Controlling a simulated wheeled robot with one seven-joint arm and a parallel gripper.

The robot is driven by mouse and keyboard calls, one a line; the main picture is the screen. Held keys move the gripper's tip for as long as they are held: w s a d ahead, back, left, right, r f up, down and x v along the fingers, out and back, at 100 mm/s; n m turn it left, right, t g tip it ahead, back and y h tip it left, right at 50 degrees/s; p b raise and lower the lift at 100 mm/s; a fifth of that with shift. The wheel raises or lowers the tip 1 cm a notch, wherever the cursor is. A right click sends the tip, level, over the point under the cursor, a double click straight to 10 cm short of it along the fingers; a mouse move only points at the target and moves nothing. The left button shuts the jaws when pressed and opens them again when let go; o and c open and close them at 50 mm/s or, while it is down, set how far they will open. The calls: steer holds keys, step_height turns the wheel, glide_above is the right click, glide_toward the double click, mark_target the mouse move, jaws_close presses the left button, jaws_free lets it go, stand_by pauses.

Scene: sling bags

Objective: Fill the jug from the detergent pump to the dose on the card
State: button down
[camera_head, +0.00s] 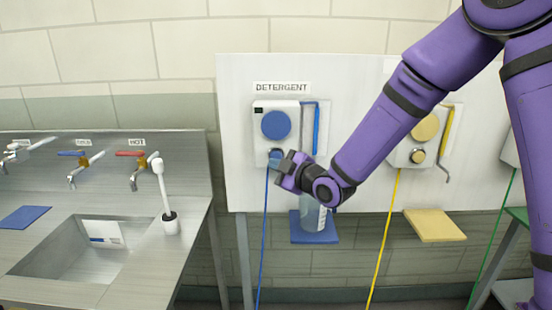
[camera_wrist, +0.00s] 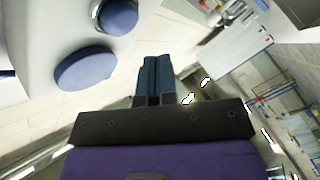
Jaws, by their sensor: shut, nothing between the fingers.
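The detergent pump (camera_head: 291,127) is a white box under a DETERGENT label, with a large blue disc (camera_head: 275,125) and a smaller blue button (camera_head: 275,157) below it. Both blue round parts also show at upper left in the wrist view (camera_wrist: 85,68). My gripper (camera_head: 284,165) is beside the small button; in the wrist view its fingers (camera_wrist: 153,60) are together, empty, and appear apart from the button. The clear jug (camera_head: 312,214) stands on a blue shelf (camera_head: 315,237) below; my gripper and wrist hide its top, and I cannot read its level. I cannot make out a dose figure.
A yellow dispenser (camera_head: 425,128) and yellow shelf (camera_head: 435,225) are to the right. At left, a steel sink (camera_head: 80,250) holds a white card with a blue stripe (camera_head: 102,232). Taps (camera_head: 135,165) and a white brush (camera_head: 163,190) stand by it. A blue hose (camera_head: 264,240) hangs below the pump.

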steer(key=shift+w, duration=1.05)
steer(key=shift+w, duration=0.1)
stand_by(1.3)
steer(key=shift+w, duration=0.3)
steer(key=shift+w, duration=0.5)
stand_by(2.2)
steer(key=shift+s, duration=0.9)
steer(key=shift+s, duration=2.55)
